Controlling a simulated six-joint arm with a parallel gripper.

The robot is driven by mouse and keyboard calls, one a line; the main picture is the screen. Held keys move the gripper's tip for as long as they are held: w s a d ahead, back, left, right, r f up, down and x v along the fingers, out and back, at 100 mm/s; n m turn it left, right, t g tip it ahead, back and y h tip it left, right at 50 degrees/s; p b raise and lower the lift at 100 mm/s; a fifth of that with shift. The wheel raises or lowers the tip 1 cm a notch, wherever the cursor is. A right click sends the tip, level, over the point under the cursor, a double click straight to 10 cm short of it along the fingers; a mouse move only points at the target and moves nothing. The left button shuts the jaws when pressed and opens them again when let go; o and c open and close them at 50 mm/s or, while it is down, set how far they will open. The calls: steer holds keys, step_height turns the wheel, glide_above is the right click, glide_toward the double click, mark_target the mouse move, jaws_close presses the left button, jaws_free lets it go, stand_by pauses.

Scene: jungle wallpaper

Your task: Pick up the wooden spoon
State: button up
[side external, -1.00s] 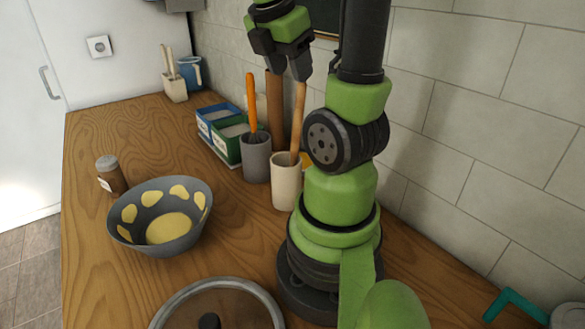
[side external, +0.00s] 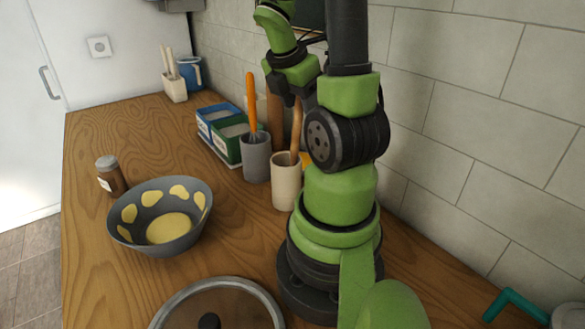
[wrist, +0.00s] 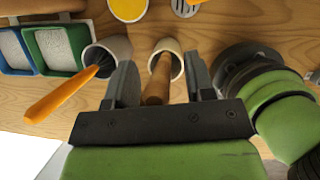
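The wooden spoon (side external: 297,127) stands handle up in a cream cup (side external: 285,184), leaning slightly. Its lower end is hidden inside the cup. My gripper (side external: 294,99) is around the upper part of the handle, pointing down. In the wrist view the spoon's handle (wrist: 157,84) lies between the two fingers of my gripper (wrist: 160,78). The fingers are wide apart, with a gap visible on each side of the handle. The gripper looks open and does not appear to touch the spoon.
A grey cup (side external: 256,160) with an orange-handled utensil (side external: 252,98) stands close to the cream cup. Blue and green boxes (side external: 221,132) stand behind. A dark bowl (side external: 161,216) and a jar (side external: 110,178) are at the left. A tiled wall (side external: 475,110) borders the counter.

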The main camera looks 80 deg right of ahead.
jaws_close()
steer(key=shift+w+r, duration=0.1)
steer(key=shift+r, duration=0.05)
step_height(320, 180, up, 11)
steer(key=shift+w+a+r, duration=0.1)
steer(key=w+a, duration=1.3)
steer(key=a, duration=0.1)
steer(key=shift+w, duration=0.5)
